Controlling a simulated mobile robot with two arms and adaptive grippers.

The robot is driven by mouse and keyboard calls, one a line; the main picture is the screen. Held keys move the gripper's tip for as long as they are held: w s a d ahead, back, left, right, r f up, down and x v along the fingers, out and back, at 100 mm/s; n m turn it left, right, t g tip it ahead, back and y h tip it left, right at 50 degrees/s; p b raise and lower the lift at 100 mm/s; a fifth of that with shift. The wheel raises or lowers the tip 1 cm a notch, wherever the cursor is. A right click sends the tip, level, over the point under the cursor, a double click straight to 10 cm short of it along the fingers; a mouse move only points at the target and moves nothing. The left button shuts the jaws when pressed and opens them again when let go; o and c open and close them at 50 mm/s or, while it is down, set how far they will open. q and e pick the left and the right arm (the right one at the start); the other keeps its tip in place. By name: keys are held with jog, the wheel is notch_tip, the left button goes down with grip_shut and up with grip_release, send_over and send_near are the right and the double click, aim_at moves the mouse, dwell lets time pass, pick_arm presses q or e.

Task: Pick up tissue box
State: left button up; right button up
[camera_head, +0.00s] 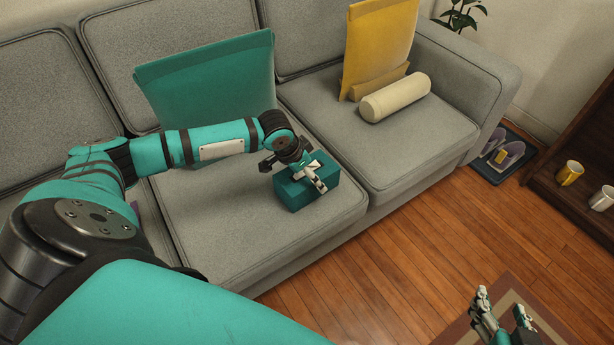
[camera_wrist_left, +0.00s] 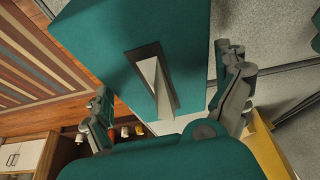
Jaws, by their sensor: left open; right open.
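The teal tissue box (camera_head: 295,195) sits on the grey sofa seat, near its front edge. My left gripper (camera_head: 297,172) is just above the box, coming down over its top with its fingers apart. In the left wrist view, the box (camera_wrist_left: 110,45) fills the upper middle, its dark slot and white tissue (camera_wrist_left: 160,85) facing the camera. The open fingers of the left gripper (camera_wrist_left: 166,75) show either side of the tissue; I cannot tell if they touch the box. My right gripper (camera_head: 501,304) is open and empty at the lower right, over the rug.
A teal cushion (camera_head: 210,80) leans on the sofa (camera_head: 240,225) behind the left arm. A yellow cushion (camera_head: 378,40) and a cream bolster (camera_head: 396,97) are on the right seat. A dark shelf with mugs (camera_head: 570,173) stands at right. Wood floor (camera_head: 440,215) is clear in front.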

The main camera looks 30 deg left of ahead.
pick_arm(q)
jog(key=c, duration=1)
jog(key=shift+r, duration=0.2)
jog(key=shift+c, duration=0.2)
